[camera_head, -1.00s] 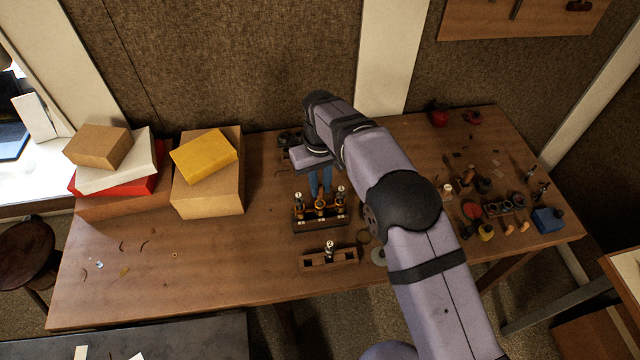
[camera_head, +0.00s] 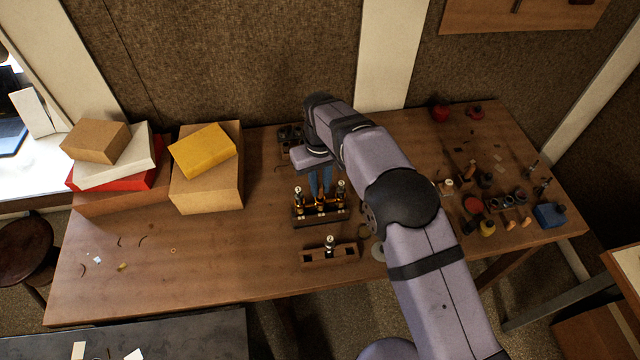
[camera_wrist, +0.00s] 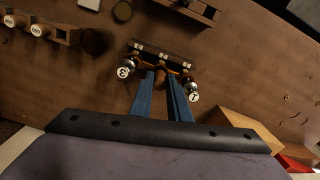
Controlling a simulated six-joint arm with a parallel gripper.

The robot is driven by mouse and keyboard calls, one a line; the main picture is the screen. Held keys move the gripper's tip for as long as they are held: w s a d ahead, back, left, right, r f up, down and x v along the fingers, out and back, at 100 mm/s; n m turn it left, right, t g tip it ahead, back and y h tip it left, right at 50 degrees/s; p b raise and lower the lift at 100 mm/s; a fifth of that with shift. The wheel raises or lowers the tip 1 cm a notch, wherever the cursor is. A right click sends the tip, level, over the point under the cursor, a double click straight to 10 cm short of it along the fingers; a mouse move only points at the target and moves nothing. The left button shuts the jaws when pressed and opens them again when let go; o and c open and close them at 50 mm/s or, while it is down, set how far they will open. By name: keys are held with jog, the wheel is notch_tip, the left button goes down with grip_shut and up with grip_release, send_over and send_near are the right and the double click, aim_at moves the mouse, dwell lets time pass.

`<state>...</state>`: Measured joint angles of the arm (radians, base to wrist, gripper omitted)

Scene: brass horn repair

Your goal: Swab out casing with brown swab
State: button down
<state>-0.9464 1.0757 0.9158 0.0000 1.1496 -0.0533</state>
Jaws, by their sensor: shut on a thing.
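The brass casing (camera_head: 308,208) stands upright in a dark wooden block (camera_head: 318,221) on the bench; it also shows in the wrist view (camera_wrist: 163,62). Silver-topped valves with white buttons marked 3 (camera_wrist: 126,72) and 1 (camera_wrist: 192,97) sit at its two sides. My gripper (camera_head: 320,198) points down with its blue fingers at the middle of the casing. In the wrist view its fingertips (camera_wrist: 165,74) are close together over the middle tube. They are shut on the brown swab, which is mostly hidden; I cannot tell how deep it is.
Stacked boxes (camera_head: 205,190) stand at the left. Bottles, jars and a blue box (camera_head: 549,216) crowd the right. The front left of the bench holds only small scraps.

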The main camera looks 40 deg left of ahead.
jog(key=shift+r+p, duration=0.7)
jog(key=shift+r, duration=0.6)
notch_tip(320, 180, up, 8)
jog(key=shift+r, duration=0.25)
dwell(0.7)
